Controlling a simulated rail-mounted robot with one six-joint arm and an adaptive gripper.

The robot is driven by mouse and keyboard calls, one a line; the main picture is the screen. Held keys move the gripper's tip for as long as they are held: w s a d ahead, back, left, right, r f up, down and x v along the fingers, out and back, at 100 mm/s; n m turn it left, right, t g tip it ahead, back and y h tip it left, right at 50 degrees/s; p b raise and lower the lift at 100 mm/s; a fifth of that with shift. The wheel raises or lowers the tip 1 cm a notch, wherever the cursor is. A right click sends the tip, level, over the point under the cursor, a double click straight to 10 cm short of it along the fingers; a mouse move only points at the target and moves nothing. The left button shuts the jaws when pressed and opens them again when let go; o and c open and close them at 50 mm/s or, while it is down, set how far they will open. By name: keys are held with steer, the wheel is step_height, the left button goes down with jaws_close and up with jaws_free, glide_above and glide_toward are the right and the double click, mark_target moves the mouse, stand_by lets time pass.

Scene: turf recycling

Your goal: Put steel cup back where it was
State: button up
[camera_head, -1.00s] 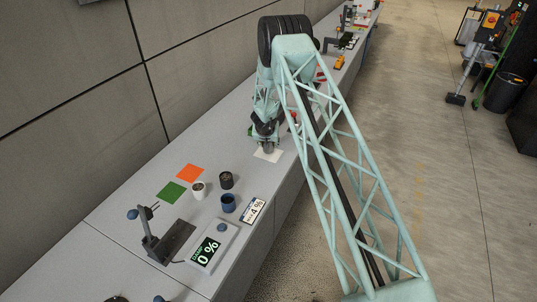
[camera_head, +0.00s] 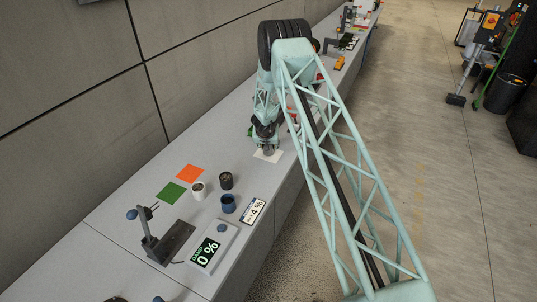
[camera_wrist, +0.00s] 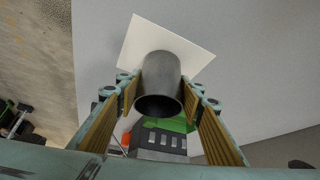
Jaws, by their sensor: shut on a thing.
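The steel cup (camera_wrist: 161,78) is a dark grey metal cylinder between the two fingers of my gripper (camera_wrist: 160,97) in the wrist view. The gripper is shut on it. A white square sheet (camera_wrist: 140,40) lies on the bench behind and beneath the cup. In the head view my gripper (camera_head: 266,139) points down over the white sheet (camera_head: 272,156), with the cup (camera_head: 268,149) at its tips. I cannot tell whether the cup's base touches the sheet.

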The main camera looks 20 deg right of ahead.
steer(key=shift+f, duration=0.35)
steer(key=o, duration=1)
steer(key=shift+o, duration=0.2)
steer(key=shift+o, duration=1.4)
steer(key=shift+r, duration=0.15)
steer(key=v, duration=1.1)
steer(key=shift+s+r, duration=0.2)
steer(key=shift+r, duration=0.15)
steer(key=shift+a, duration=0.15)
